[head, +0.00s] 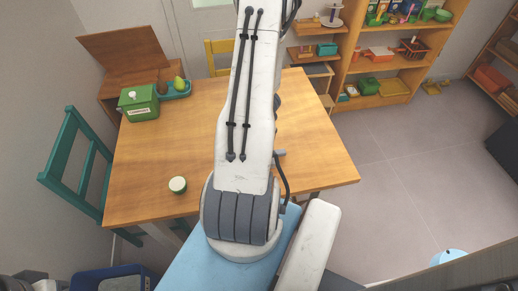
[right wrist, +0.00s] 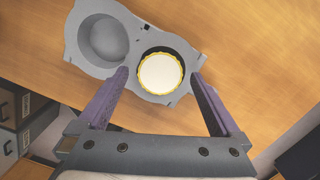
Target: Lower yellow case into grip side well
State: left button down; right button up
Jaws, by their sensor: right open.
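In the right wrist view a grey holder (right wrist: 110,14) with two round wells lies on the wooden table. The left well (right wrist: 103,42) is empty. The yellow case (right wrist: 161,74), with a ribbed yellow rim and cream top, sits upright in the well nearer my gripper; how deep it sits is hard to tell. My right gripper (right wrist: 160,77) is open, its purple fingers apart on either side of the case with gaps visible. In the head view my arm hides the holder and the case. My left gripper is not in view.
On the table (head: 190,135) stand a small cream-topped jar (head: 177,185), a green box (head: 139,103) and a teal tray (head: 176,93) with a pear. A teal chair (head: 70,140) is at the left. Shelves (head: 380,70) stand at the back right. The table's left middle is clear.

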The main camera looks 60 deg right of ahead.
notch_tip(320, 180, up, 9)
jog(key=s+p, duration=0.1)
jog(key=p, duration=0.5)
jog(key=shift+a+r+p, duration=0.2)
jog(key=shift+a+p, duration=0.1)
jog(key=shift+p, duration=0.05)
